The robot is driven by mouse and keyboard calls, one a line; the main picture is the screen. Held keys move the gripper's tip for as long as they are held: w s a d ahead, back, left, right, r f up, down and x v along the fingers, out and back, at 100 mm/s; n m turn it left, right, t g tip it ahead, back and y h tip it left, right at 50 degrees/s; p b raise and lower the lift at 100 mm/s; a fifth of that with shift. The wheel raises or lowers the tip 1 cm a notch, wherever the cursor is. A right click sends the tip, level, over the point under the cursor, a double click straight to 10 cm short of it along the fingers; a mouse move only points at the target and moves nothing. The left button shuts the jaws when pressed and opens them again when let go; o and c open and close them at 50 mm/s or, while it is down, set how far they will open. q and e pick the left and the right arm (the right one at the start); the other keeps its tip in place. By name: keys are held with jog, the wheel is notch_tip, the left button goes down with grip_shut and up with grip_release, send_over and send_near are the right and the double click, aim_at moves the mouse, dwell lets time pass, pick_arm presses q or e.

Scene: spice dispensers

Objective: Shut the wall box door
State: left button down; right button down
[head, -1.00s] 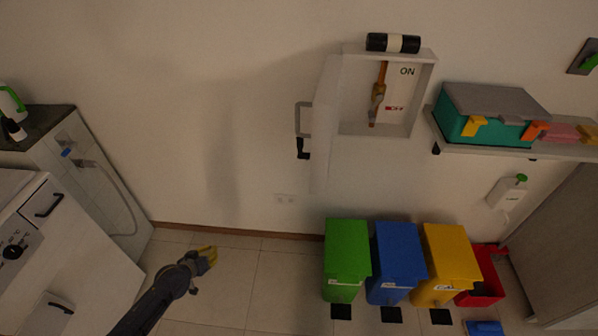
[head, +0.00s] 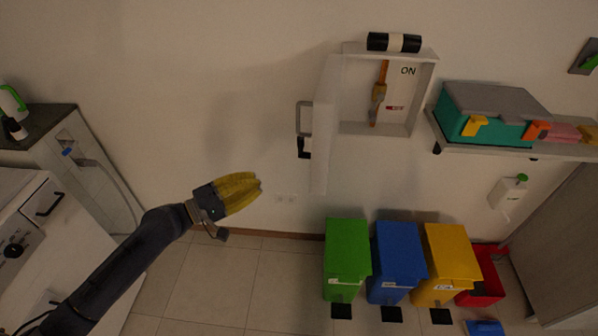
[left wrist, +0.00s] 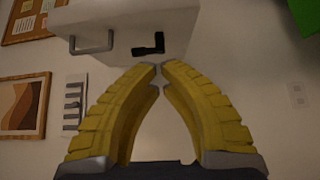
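The white wall box (head: 428,95) is on the wall right of centre in the head view. Its door (head: 326,130) stands open, swung out at the box's left side. The door carries a grey handle (head: 300,118) and a black latch (head: 304,148). My left gripper (head: 259,184), with yellow fingers, is left of and below the door, apart from it. In the left wrist view its fingertips (left wrist: 160,66) meet with nothing between them; the door's handle (left wrist: 92,46) and latch (left wrist: 148,47) show beyond. My right gripper is not in view.
A shelf (head: 490,148) with a teal case is to the right. Green (head: 346,250), blue and yellow bins stand below. The wall left of the door is clear.

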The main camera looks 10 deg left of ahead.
pick_arm(q)
jog(key=s+d+x, duration=0.1)
jog(key=s+x, duration=0.1)
jog(key=x, duration=1)
jog(key=shift+d, duration=0.55)
jog(key=shift+f, duration=0.1)
